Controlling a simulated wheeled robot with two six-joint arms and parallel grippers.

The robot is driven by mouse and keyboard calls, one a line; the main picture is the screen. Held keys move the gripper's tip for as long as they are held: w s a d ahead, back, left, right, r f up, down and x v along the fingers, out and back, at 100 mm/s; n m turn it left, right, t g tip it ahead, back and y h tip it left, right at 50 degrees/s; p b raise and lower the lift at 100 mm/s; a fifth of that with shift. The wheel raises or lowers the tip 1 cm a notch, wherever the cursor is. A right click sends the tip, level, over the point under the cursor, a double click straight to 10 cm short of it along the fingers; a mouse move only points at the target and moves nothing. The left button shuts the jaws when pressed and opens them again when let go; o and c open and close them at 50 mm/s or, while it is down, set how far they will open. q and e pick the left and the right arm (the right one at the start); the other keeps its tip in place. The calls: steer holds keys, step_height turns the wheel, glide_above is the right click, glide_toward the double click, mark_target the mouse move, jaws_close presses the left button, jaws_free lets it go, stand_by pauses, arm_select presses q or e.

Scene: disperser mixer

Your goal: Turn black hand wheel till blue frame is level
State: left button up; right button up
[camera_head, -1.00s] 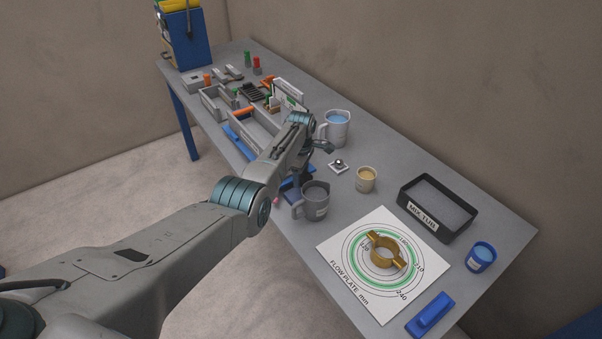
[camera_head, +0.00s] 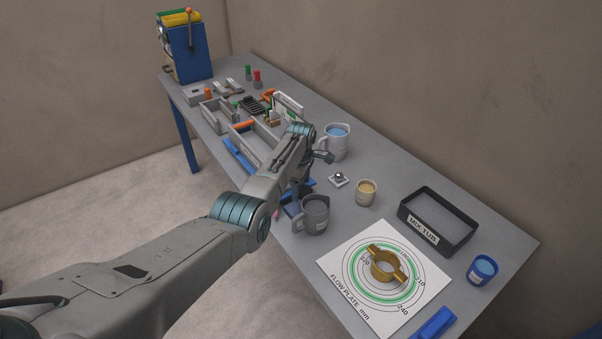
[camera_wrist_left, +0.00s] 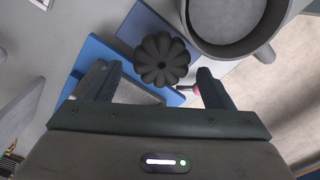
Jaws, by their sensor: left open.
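The black hand wheel (camera_wrist_left: 162,60), a fluted round knob, shows in the left wrist view between my open left fingers (camera_wrist_left: 155,78), with a visible space on either side of it. Blue parts, seemingly the blue frame (camera_wrist_left: 100,58), lie behind and beside the wheel. In the head view my left gripper (camera_head: 302,187) is at the near edge of the table beside the grey jug, and the arm hides the wheel. Only a small bit of blue (camera_head: 291,209) shows there. I cannot tell whether the frame is level. My right gripper is out of view.
The grey jug (camera_head: 314,218) stands close to my left gripper and also shows in the wrist view (camera_wrist_left: 268,52). A clear jug (camera_head: 336,145), a small tan cup (camera_head: 366,194), a black tub (camera_head: 465,234) and the flow plate sheet (camera_head: 340,277) occupy the table.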

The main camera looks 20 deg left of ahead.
mark_target(301, 189)
arm_select(q)
step_height(301, 189, up, 10)
steer(key=b, duration=0.2)
steer(key=shift+f, duration=0.1)
stand_by(0.4)
